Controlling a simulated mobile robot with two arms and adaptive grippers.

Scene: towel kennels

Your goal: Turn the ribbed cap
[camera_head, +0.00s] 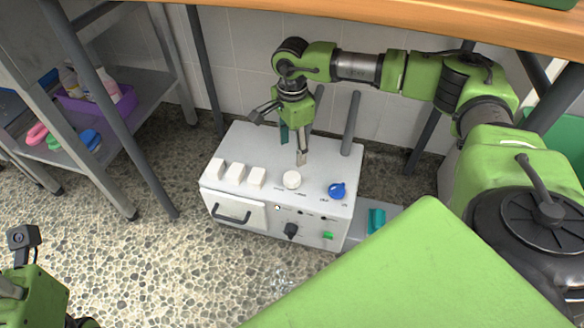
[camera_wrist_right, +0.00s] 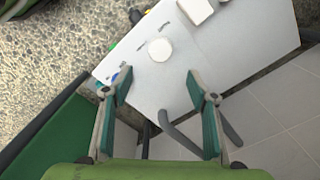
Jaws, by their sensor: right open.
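A round white cap (camera_head: 291,180) sits on top of a white box-shaped unit (camera_head: 252,154), near its front edge. It also shows in the right wrist view (camera_wrist_right: 160,50); its ribs are too small to make out. A blue knob (camera_head: 337,190) is to its right and a black knob (camera_head: 291,231) is on the front face. My right gripper (camera_head: 293,147) is above the box, behind the cap and apart from it. In the right wrist view its fingers (camera_wrist_right: 158,80) are spread and empty, with the cap beyond them. Only part of my left arm shows; its fingers are out of frame.
White blocks (camera_head: 237,174) stand in a row left of the cap. A wooden tabletop (camera_head: 400,18) overhangs the box, with grey legs around it. A shelf at left holds a purple basket (camera_head: 95,103). Pebbled floor in front is clear.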

